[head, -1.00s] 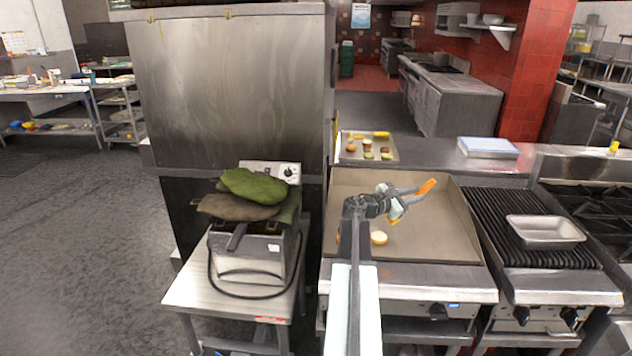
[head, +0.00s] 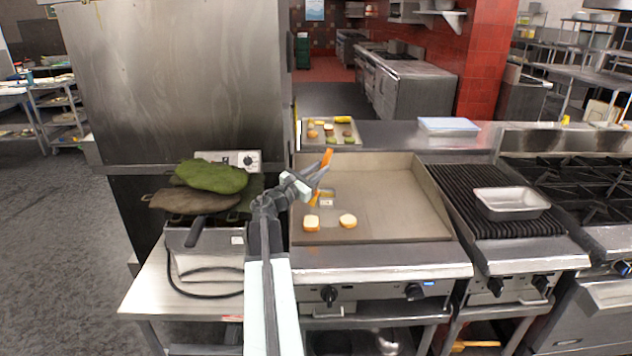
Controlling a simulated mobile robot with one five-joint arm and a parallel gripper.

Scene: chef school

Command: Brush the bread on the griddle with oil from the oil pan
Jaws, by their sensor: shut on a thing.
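The griddle (head: 395,205) is a flat steel plate with raised sides, right of my arm. Two small pieces of bread (head: 311,224) (head: 348,220) lie apart near its front left. My gripper (head: 315,184) is above the griddle's left part, behind the bread in the picture, and touches neither piece. It is shut on a thin tool with orange parts (head: 327,159), probably the brush; its shape is hard to make out. A small pale patch shows just below the gripper, unclear. A shallow metal pan (head: 512,203), likely the oil pan, sits on the ribbed grill.
The ribbed grill (head: 465,205) and burners (head: 585,190) stand right of the griddle. A tray of food (head: 332,141) and a blue-lidded box (head: 448,126) are on the back counter. At left a fryer (head: 205,255) carries green and brown mitts (head: 211,176).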

